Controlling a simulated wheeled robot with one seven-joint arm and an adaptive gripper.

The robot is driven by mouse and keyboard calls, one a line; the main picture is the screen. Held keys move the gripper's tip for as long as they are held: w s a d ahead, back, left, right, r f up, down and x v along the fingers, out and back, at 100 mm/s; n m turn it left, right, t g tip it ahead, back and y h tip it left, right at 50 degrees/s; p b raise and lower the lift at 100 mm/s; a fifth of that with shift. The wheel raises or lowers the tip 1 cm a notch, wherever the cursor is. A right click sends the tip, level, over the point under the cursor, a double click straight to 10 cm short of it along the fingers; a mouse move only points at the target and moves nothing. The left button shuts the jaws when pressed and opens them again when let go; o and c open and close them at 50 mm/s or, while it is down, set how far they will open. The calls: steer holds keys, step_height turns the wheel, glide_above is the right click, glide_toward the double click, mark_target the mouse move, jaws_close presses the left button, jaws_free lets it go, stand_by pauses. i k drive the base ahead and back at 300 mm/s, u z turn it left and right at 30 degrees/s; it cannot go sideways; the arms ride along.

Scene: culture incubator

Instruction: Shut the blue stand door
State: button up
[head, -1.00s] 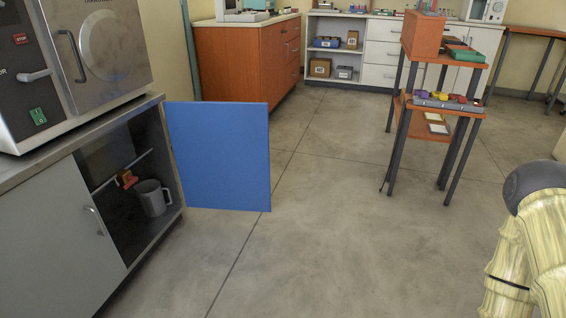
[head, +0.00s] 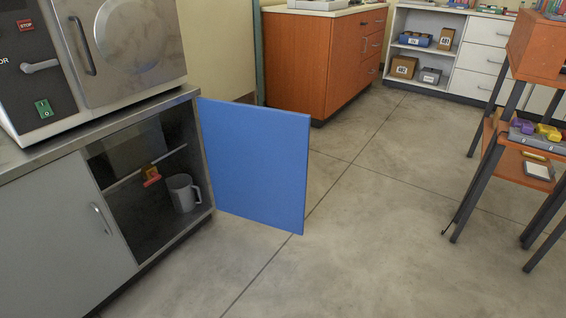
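The blue stand door (head: 255,165) stands wide open, swung out to the right from the right front edge of the grey stand (head: 65,220). Its flat blue face is turned toward me, and no handle shows on it. The open compartment (head: 150,225) holds a grey mug (head: 183,193) on its floor and a small red and yellow item at the inner bar. My gripper is not in view.
An incubator (head: 120,50) stands on the stand top. The stand's grey left door (head: 60,230) is shut. An orange cabinet (head: 320,60) stands behind the blue door. An orange shelf rack (head: 500,150) is at the right. The floor (head: 380,250) in front is clear.

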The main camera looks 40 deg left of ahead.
mark_target(257, 157)
steer(key=i, duration=2.2)
steer(key=u, duration=1.45)
steer(key=i, duration=1.7)
steer(key=u, duration=2.8)
